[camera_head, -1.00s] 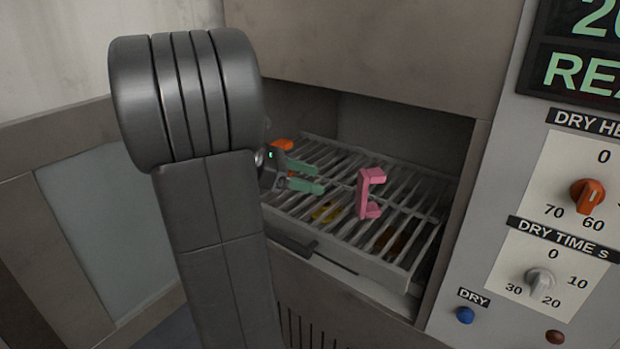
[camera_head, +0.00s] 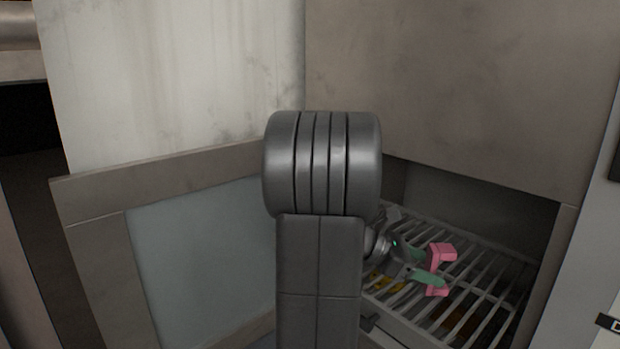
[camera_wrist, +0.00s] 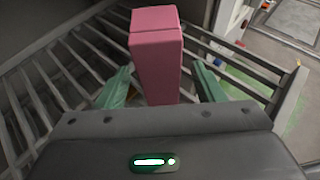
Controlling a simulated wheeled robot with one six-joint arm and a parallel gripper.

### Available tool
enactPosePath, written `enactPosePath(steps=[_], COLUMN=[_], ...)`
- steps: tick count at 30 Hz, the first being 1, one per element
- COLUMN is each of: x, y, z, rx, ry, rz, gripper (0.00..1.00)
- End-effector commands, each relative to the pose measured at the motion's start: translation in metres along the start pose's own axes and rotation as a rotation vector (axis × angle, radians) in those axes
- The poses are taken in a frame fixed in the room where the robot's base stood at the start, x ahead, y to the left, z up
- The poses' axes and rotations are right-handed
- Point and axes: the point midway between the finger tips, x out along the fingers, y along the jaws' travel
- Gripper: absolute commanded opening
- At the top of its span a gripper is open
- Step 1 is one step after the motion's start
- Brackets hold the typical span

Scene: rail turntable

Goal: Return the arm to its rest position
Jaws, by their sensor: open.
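My gripper (camera_head: 432,268), with green fingers, is inside the dryer opening above the wire rack (camera_head: 490,280). A pink bracket-shaped piece (camera_head: 442,253) is at its fingertips in the head view. In the wrist view the pink piece (camera_wrist: 156,60) stands between the two spread green fingers, with a gap on each side. The gripper is open. My own arm hides the left part of the rack in the head view.
The dryer's open door (camera_head: 195,255) with a pale glass panel is on the left. The dryer housing (camera_head: 460,90) closes over the rack from above, and its side wall stands right of the rack. Yellowish patches show beneath the bars.

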Motion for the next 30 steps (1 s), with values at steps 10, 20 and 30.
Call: enactPosePath(steps=[10,20,30], x=[0.016,0.014,-0.025], y=[0.000,0.000,0.001], z=[0.001,0.000,-0.001], rx=[0.000,0.000,0.001], ry=[0.000,0.000,0.000], rz=[0.000,0.001,0.006], gripper=[0.62,0.62,0.62])
